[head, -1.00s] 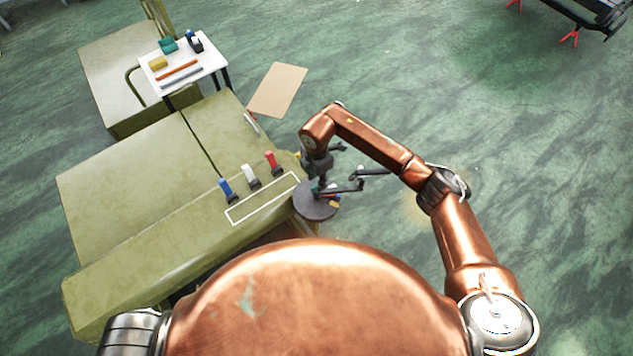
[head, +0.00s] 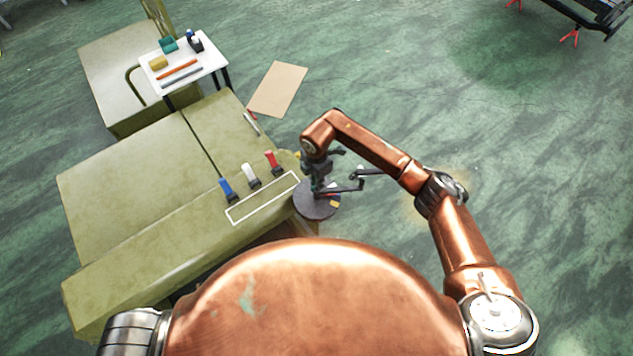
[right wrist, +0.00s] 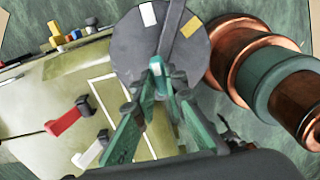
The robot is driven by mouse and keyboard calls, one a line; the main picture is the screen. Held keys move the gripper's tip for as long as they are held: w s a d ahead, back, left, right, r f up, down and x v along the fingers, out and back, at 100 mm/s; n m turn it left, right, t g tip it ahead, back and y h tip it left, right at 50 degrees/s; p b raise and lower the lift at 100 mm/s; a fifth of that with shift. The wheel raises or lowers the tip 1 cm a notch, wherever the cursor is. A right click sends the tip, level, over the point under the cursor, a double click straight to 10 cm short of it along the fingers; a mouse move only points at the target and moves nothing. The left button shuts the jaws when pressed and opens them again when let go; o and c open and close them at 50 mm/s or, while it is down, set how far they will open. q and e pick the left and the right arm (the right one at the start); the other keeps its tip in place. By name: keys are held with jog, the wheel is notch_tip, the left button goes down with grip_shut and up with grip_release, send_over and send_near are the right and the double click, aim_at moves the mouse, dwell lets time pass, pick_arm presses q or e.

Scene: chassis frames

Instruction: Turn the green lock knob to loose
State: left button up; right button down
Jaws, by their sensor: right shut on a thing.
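The dark round disc (head: 312,211) sits at the right end of the olive chassis. In the right wrist view the disc (right wrist: 128,50) bears a white patch and a yellow patch, with a grey bar between them. The green lock knob (right wrist: 157,72) stands in front of the disc, at the tips of my right gripper. My right gripper (head: 321,190) is shut on the knob; its two green-tinted fingers show in the right wrist view (right wrist: 159,90) and hide part of it. My left gripper is not in view.
Blue (head: 226,187), white (head: 249,174) and red (head: 271,160) levers stand on the chassis beside a white outlined rectangle (head: 262,198). A white table (head: 205,70) with small items stands at the back left. A tan sheet (head: 277,89) lies on the floor.

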dwell(0.4)
jog(key=n+b, duration=0.3)
jog(key=n, duration=0.2)
jog(key=shift+f+n, duration=0.1)
jog(key=shift+n, duration=0.2)
jog(key=n+b, duration=0.3)
jog(key=n, duration=0.2)
jog(key=n+b, duration=0.2)
jog(key=n, duration=0.2)
jog(key=shift+b, duration=0.35)
jog(key=shift+n+b, duration=0.95)
jog(key=shift+n, duration=0.75)
jog(key=c, duration=2)
grip_release()
jog(key=shift+o, duration=0.2)
